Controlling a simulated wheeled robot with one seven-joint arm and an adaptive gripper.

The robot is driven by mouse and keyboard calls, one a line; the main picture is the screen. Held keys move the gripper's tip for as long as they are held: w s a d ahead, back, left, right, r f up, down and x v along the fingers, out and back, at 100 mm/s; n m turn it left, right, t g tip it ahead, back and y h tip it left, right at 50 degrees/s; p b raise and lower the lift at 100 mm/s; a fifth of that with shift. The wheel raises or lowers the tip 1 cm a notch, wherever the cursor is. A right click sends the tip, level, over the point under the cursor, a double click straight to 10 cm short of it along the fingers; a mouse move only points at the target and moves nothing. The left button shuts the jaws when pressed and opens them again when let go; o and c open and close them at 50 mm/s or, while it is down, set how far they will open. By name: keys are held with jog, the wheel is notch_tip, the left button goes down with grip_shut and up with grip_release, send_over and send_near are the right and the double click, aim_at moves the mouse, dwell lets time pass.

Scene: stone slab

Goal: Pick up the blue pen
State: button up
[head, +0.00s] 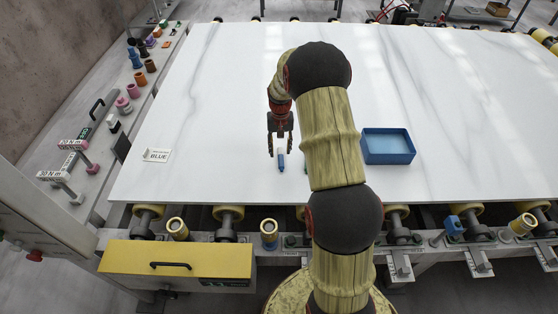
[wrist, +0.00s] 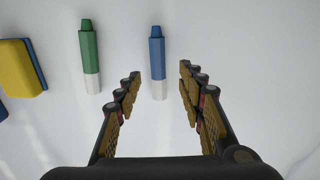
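The blue pen (wrist: 157,62) lies on the white slab (head: 225,95). It has a white end that points toward my gripper in the wrist view. In the head view the blue pen (head: 281,163) shows just below my fingertips. My gripper (wrist: 160,82) is open and empty, and its fingers stand to the left and right of the pen's white end, apart from it. In the head view my gripper (head: 280,153) is above the slab. I cannot tell its exact height.
A green pen (wrist: 90,55) lies left of the blue pen, and a yellow and blue block (wrist: 20,68) lies farther left. A blue tray (head: 388,158) stands right of my arm. A card reading BLUE (head: 157,155) lies at the left. Much of the slab is clear.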

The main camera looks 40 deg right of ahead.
aim_at(281, 157)
notch_tip(281, 157, down, 5)
jog(key=shift+d+b, duration=0.15)
jog(key=shift+b, duration=0.55)
jog(key=shift+s, duration=0.1)
jog(key=shift+c, duration=0.2)
grip_shut()
